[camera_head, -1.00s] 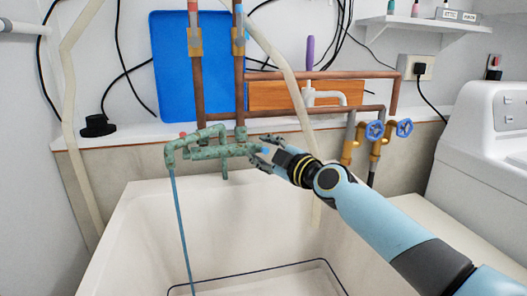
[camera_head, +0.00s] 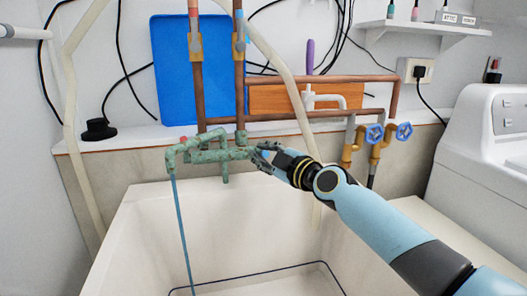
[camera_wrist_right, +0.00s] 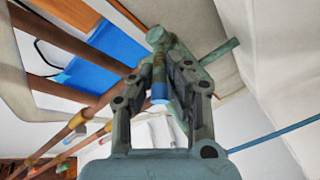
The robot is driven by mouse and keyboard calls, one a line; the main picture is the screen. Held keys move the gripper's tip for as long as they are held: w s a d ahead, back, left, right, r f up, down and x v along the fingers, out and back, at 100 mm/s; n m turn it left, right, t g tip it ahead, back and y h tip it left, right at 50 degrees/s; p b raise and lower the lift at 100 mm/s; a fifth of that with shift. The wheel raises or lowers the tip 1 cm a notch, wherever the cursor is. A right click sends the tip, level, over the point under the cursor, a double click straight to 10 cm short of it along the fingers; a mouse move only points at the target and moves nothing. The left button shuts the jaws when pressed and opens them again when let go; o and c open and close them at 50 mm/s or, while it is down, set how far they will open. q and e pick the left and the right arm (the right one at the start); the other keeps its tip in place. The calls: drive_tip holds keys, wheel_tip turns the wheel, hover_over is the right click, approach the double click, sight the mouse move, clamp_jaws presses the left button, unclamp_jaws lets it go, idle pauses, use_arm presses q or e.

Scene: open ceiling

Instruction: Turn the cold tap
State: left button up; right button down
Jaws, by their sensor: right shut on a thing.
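The weathered green tap fitting (camera_head: 205,156) stands over the white sink, with a thin blue stream (camera_head: 181,235) running from its spout. A small red mark (camera_head: 183,138) shows on its left part. My right gripper (camera_head: 262,153) is at the fitting's right end. In the right wrist view, the fingers of the right gripper (camera_wrist_right: 164,72) are shut on the blue-ended cold tap handle (camera_wrist_right: 159,92), one finger on each side. The fingers hide much of the handle in the head view. My left gripper is not in view.
Copper pipes (camera_head: 240,80) rise behind the fitting. A pale hose (camera_head: 294,90) hangs close to my right gripper. Two blue wheel valves (camera_head: 374,133) sit to the right, beside a white machine (camera_head: 490,150). The sink (camera_head: 150,225) is open below.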

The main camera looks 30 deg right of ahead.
drive_tip(key=r+g+p, duration=0.1)
drive_tip(key=p, duration=0.3)
drive_tip(key=w+r+m+g+p, duration=0.1)
drive_tip(key=g+p, duration=0.1)
drive_tip(key=p, duration=0.2)
drive_tip(key=r+g+p, duration=0.1)
drive_tip(key=g+p, duration=0.1)
drive_tip(key=p, duration=0.2)
drive_tip(key=shift+w+d+m, duration=0.2)
drive_tip(key=shift+m, duration=0.1)
drive_tip(key=shift+w+d+g+p, duration=0.1)
drive_tip(key=shift+w+g+p, duration=0.2)
drive_tip(key=shift+g+p, duration=0.65)
drive_tip(key=shift+w+r+m+g+p, duration=0.1)
drive_tip(key=shift+w+m+g+p, duration=0.1)
drive_tip(key=shift+m+g+p, duration=0.25)
drive_tip(key=c, duration=1.3)
unclamp_jaws()
drive_tip(key=shift+d, duration=0.1)
drive_tip(key=shift+c, duration=0.2)
